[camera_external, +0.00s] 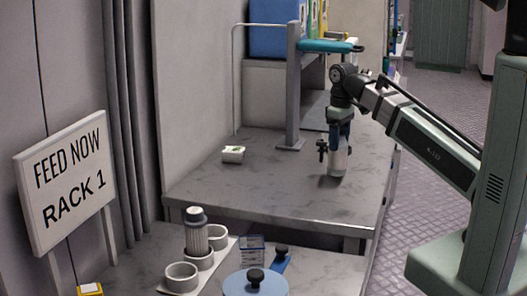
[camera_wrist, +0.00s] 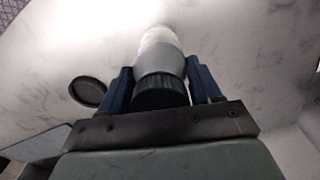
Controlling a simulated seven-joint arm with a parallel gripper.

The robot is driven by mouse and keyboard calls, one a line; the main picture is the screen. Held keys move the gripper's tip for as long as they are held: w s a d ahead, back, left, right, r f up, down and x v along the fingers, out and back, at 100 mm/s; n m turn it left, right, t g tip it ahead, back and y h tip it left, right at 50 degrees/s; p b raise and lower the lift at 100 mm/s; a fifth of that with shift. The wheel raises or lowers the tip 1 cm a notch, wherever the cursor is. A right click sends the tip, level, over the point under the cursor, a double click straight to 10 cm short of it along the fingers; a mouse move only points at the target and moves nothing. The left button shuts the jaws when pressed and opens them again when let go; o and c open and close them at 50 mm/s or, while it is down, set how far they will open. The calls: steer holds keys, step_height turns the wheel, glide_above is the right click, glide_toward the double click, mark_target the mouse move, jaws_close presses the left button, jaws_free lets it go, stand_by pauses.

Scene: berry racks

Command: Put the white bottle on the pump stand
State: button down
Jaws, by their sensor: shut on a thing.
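The white bottle (camera_external: 338,163) is upright at the right of the grey worktop; I cannot tell whether its base touches the surface. My gripper (camera_external: 340,138) points down over it from above. In the wrist view, the blue fingers of my gripper (camera_wrist: 160,88) are on either side of the bottle (camera_wrist: 160,52), close around its dark ribbed cap. No label shows which thing is the pump stand.
A grey post (camera_external: 293,90) with a teal top (camera_external: 325,46) stands behind the bottle. A small white box (camera_external: 233,154) lies left. A blue disc with a black knob (camera_external: 255,284) is at the front. A "FEED NOW RACK 1" sign (camera_external: 68,183) stands left. The middle worktop is clear.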

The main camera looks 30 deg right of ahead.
steer(key=s+a+n, duration=0.5)
steer(key=s+a, duration=0.6)
steer(key=a, duration=0.3)
steer(key=s+a+n, duration=0.4)
steer(key=s+a, duration=0.6)
steer(key=a, duration=0.4)
steer(key=s+a+n, duration=0.3)
steer(key=s+a, duration=0.2)
steer(key=s, duration=0.7)
step_height(320, 180, down, 7)
steer(key=shift+w+a, duration=0.2)
steer(key=shift+a, duration=0.05)
steer(key=shift+c, duration=1)
jaws_free()
